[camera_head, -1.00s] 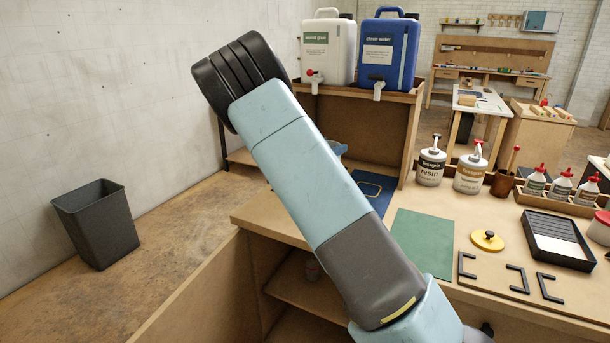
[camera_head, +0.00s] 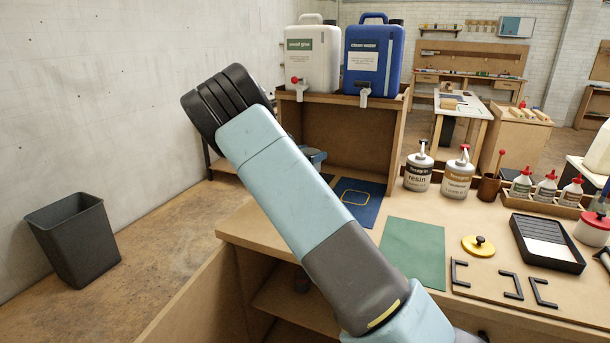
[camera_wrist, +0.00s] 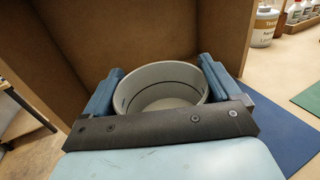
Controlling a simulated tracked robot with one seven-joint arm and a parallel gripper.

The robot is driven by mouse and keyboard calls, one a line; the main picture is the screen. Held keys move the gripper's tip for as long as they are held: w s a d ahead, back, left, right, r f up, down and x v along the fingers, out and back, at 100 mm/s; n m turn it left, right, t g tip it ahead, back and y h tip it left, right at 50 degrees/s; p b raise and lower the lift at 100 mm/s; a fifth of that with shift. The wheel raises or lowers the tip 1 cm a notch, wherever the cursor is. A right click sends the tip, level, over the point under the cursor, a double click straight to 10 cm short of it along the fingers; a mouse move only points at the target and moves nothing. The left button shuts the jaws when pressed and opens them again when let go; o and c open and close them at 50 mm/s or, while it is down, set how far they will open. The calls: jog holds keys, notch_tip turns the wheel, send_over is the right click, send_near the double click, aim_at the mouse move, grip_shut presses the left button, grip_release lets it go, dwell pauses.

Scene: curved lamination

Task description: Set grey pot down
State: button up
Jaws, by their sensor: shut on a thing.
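The grey pot (camera_wrist: 162,74) shows in the wrist view as a round, open-topped, light grey vessel with a thin dark line inside. My gripper (camera_wrist: 160,88) has one blue finger on each side of it and is shut on it. The pot is in front of the brown wooden panels of the dispenser stand. Its base is hidden, so I cannot tell its height above the surface.
A blue mat with a yellow outline (camera_head: 372,207) lies in front of the dispenser stand (camera_head: 345,135). A bare green mat (camera_head: 412,252) is to its right. Resin (camera_head: 417,172) and hardener (camera_head: 458,178) bottles stand behind. White and blue jugs top the stand.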

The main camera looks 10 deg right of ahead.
jog(key=w+f, duration=0.2)
jog(key=w, duration=0.1)
jog(key=w+f, duration=0.3)
jog(key=w+a+f, duration=0.1)
jog(key=w+f, duration=0.2)
jog(key=shift+w+a, duration=0.1)
jog(key=shift+f, duration=1.45)
jog(key=o, duration=0.9)
